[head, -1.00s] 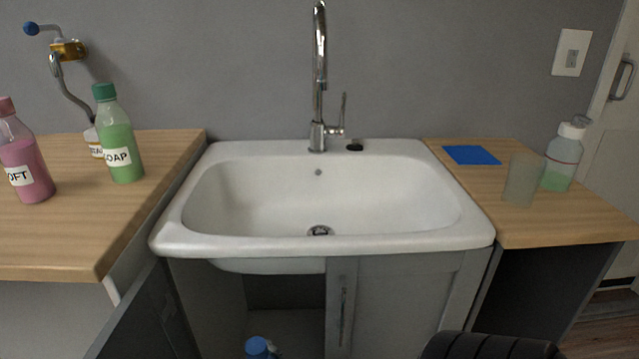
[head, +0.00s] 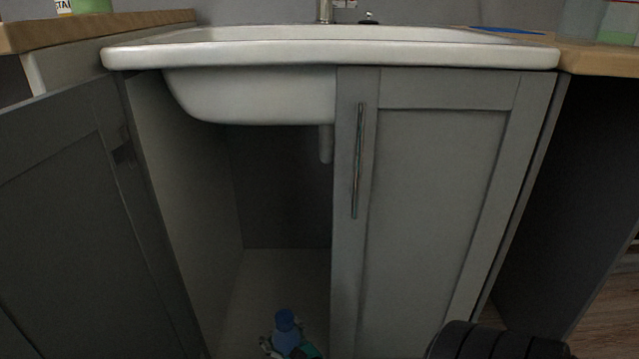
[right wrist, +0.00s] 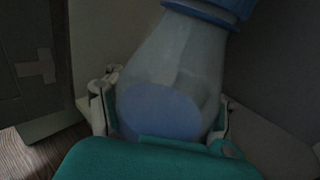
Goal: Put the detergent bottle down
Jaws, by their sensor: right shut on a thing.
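The detergent bottle (head: 285,328) has a blue cap and shows at the bottom of the head view, in the open left side of the cabinet under the sink. In the right wrist view the bottle (right wrist: 175,75) is translucent with blue liquid and leans a little to the right. My right gripper (right wrist: 163,112) is shut on its body, with one finger on each side. The gripper also shows at the bottom edge of the head view (head: 290,350), mostly cut off. The bottle's base is hidden, so I cannot tell whether it touches the cabinet floor. My left gripper is out of view.
The cabinet floor (head: 278,275) looks clear behind the bottle. The left cabinet door (head: 65,215) stands open; the right door (head: 430,190) is shut, with a vertical handle. The sink bowl (head: 255,98) and a drain pipe (head: 326,145) hang above the opening.

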